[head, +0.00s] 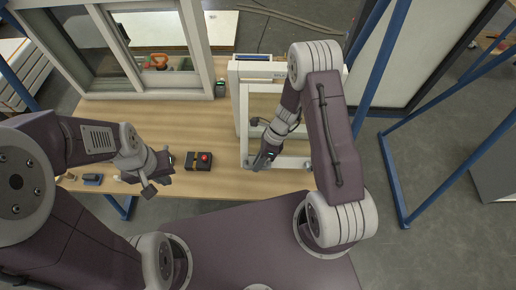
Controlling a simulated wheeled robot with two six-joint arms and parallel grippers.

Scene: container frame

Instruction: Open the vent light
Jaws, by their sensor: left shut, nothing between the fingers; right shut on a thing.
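The vent light (244,108) is a white-framed window unit on the wooden table, right of centre in the head view. Its lower rail (290,162) lies toward me. My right gripper (262,162) is at the near left corner of this frame and shut on a part of it. The fingers and wrist hide exactly which part is gripped. My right arm covers much of the frame's right side, so how far the sash stands open is unclear. My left gripper (153,186) is shut and empty, above the near left part of the table, apart from the window.
A black box with a red button (204,158) sits on the table between my grippers. A larger white window (198,50) stands at the back left. Small items (92,179) lie at the left front edge. Blue frame posts (385,60) stand to the right.

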